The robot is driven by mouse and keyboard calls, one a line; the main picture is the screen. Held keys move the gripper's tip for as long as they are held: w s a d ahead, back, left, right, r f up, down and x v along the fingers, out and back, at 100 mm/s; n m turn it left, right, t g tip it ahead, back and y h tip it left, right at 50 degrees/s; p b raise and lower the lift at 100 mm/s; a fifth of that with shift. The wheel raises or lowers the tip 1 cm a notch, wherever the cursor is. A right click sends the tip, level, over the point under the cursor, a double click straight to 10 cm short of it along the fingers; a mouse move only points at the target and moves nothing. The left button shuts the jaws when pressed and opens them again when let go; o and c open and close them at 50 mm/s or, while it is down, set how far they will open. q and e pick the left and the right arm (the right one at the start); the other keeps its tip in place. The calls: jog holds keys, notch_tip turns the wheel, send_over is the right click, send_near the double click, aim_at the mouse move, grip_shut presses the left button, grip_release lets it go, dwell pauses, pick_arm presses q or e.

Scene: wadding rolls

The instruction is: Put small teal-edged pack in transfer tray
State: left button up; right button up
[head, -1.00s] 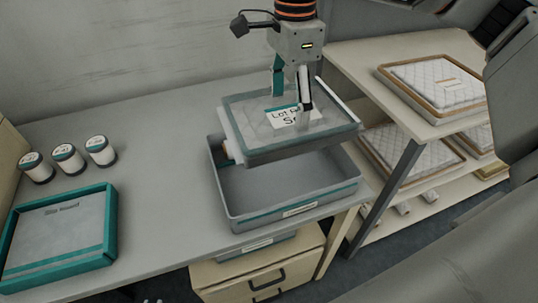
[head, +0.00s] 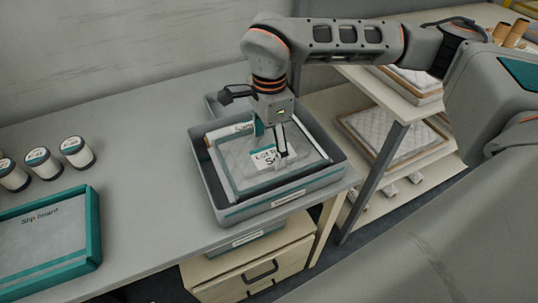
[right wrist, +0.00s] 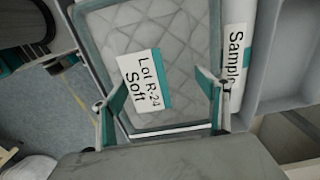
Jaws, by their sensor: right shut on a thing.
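The small teal-edged pack (head: 240,168) is a grey quilted pad with a white label reading "Lot R-24 Soft"; it also shows in the right wrist view (right wrist: 185,110). My right gripper (head: 280,152) points down over it and is shut on it. The pack is within the outline of the grey transfer tray (head: 282,200), which has a teal stripe. I cannot tell whether the pack touches the tray floor. A white roll marked "Sample" (right wrist: 235,60) lies beside the pack, partly hidden in the head view. My left gripper is not in view.
A teal-edged slip board (head: 45,240) and several white spools (head: 76,152) are on the table's left. A shelf with quilted packs (head: 390,135) stands right of the tray. Drawers (head: 255,270) are below. The table between slip board and tray is clear.

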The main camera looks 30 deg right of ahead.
aim_at(269, 149)
jog(key=shift+f, duration=2)
jog(key=shift+f, duration=0.15)
jog(key=o, duration=1.1)
notch_tip(269, 149, up, 12)
jog(key=shift+f+p, duration=0.25)
jog(key=shift+p, duration=0.1)
jog(key=shift+r, duration=0.45)
